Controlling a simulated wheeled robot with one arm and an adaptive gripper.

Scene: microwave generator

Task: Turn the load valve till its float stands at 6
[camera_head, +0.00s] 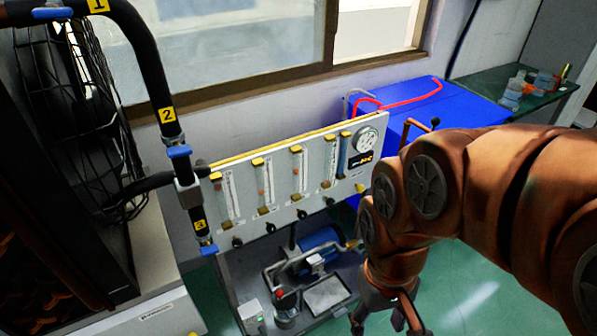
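The flowmeter panel (280,207) stands upright in the middle of the view, with several clear float tubes (263,186) under yellow caps. A row of small dark valve knobs (270,228) runs along its lower edge. The labels and scale numbers are too small to read, so I cannot tell which knob is the load valve or where its float stands. My gripper (384,322) hangs at the bottom edge, to the right of and below the panel, touching no knob. Its fingers look spread apart and empty, with the tips partly cut off by the frame.
A round gauge (367,139) sits at the panel's upper right. A pump with a blue motor (320,241) stands on the cart below. A black pipe (150,60) with numbered yellow tags rises at left. A blue box (440,115) is behind my arm. Green floor is free at lower right.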

